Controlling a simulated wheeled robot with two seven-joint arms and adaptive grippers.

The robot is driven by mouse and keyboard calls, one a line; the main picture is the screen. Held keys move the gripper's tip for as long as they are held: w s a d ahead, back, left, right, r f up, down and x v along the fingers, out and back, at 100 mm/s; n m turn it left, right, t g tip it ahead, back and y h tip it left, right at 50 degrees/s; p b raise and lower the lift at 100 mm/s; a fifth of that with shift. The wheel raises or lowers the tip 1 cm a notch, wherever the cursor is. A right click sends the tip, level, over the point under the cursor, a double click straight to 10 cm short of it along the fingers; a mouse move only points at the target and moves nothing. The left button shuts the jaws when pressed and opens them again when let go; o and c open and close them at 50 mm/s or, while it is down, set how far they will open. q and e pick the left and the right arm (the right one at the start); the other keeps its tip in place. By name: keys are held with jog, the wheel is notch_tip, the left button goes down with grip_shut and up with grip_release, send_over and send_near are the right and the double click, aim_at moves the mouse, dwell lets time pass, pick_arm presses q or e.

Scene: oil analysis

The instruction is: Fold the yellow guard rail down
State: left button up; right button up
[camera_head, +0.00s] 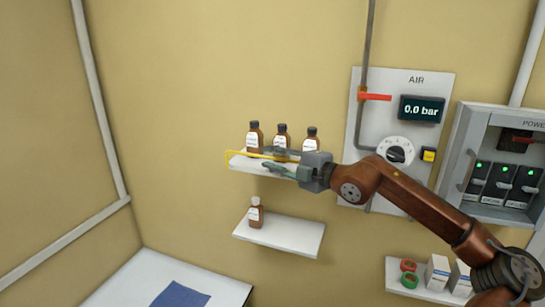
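The yellow guard rail (246,154) runs along the front of the upper white shelf (240,163), its bar standing above the shelf edge. Its left end shows as a bent upright, and its right part is hidden behind my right gripper. My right gripper (266,158) is at the middle of the rail, with its fingers apart and pointing left. The rail's bar appears to run between the fingers; I cannot tell whether they touch it. My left gripper is not in view.
Three brown bottles (282,137) stand on the upper shelf just behind the rail. A lower shelf (285,235) holds one brown bottle (256,214). An AIR panel (431,84) and a power box (486,130) are on the wall at right. The wall left of the shelves is clear.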

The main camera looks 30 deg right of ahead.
jog(key=shift+c, duration=0.5)
grip_shut()
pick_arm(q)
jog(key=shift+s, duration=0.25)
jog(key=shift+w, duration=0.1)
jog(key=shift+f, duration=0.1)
